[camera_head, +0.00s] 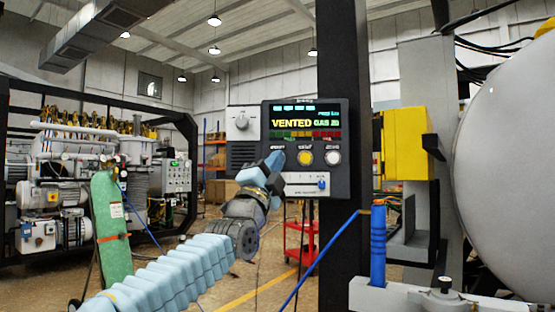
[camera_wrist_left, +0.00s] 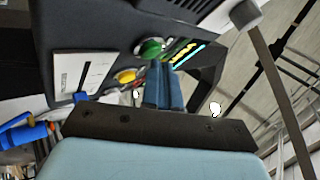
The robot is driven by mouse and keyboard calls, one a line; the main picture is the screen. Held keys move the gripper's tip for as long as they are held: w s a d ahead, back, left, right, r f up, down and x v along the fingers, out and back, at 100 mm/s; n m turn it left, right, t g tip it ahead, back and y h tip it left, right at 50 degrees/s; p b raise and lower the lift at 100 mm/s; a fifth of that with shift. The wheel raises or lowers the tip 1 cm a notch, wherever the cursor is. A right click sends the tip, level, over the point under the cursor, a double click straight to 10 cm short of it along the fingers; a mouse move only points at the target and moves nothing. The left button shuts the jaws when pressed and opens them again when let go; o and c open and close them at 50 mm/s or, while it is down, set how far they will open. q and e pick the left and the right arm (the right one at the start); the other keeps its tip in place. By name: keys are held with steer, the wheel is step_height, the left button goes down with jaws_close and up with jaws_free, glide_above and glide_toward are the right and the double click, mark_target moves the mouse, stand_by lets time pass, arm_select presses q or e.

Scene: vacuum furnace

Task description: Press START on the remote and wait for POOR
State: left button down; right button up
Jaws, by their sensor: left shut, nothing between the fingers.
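The remote (camera_head: 305,190) is a dark control box on a black post. Its screen (camera_head: 292,122) reads VENTED in yellow, with smaller green text to its right. Below are a yellow button (camera_head: 305,158) and a white button (camera_head: 333,158). My left gripper (camera_head: 278,158) is shut and empty, covering the spot left of the yellow button. In the left wrist view a green button (camera_wrist_left: 150,48) shows right by the tips of the shut fingers (camera_wrist_left: 160,66), with the yellow button (camera_wrist_left: 125,77) beside it. I cannot tell whether the tips touch the green button. My right gripper is out of view.
A yellow box (camera_head: 404,143) and a large grey vessel (camera_head: 510,160) stand at the right. A green cylinder (camera_head: 110,230) and pump rack are at the left. A red cart (camera_head: 300,243) stands behind.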

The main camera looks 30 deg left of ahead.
arm_select(q)
steer(key=shift+w+a, duration=0.15)
steer(key=shift+w, duration=0.2)
stand_by(0.4)
steer(key=shift+s+d+b, duration=0.3)
steer(key=shift+s+b, duration=0.25)
steer(key=shift+s, duration=0.15)
steer(key=s, duration=0.1)
steer(key=s+d+b, duration=0.1)
steer(key=s, duration=0.1)
steer(key=s+d+b, duration=0.1)
steer(key=shift+s+d, duration=0.1)
steer(key=shift+s, duration=0.2)
